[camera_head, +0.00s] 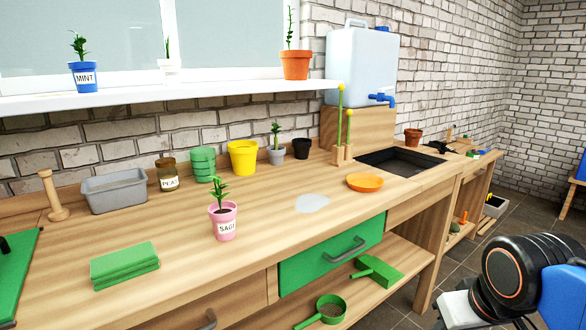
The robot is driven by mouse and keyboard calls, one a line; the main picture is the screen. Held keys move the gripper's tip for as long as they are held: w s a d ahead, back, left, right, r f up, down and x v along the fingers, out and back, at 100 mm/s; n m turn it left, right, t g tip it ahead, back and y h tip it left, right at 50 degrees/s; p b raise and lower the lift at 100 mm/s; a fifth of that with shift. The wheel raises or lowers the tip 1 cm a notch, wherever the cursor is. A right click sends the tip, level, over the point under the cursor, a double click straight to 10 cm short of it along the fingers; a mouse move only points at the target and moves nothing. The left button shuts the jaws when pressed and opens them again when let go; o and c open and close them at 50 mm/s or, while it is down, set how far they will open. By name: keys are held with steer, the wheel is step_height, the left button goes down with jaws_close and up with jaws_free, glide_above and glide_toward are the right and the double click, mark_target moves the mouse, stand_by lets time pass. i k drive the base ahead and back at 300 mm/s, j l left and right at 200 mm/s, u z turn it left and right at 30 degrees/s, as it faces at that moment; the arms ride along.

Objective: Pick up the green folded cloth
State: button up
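The green folded cloth (124,264) lies flat on the wooden worktop at the front left. It looks like a thick, rectangular stack of layers. Nothing rests on it and nothing touches it. My arm shows at the lower right corner, well away from the cloth and beyond the front of the bench. My gripper's fingers are not in view.
The pink SAGE pot (223,222) with a plant stands right of the cloth. A grey bin (114,191) and a wooden peg (53,196) stand behind it. A green mat (14,273) lies at the left edge. A green drawer (332,254) is below the worktop.

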mark_target(107, 270)
steer(key=u, duration=1.45)
steer(key=z, duration=1.45)
steer(key=u, duration=1.45)
steer(key=k+j+u, duration=0.15)
steer(key=j, duration=0.15)
steer(key=i, duration=0.05)
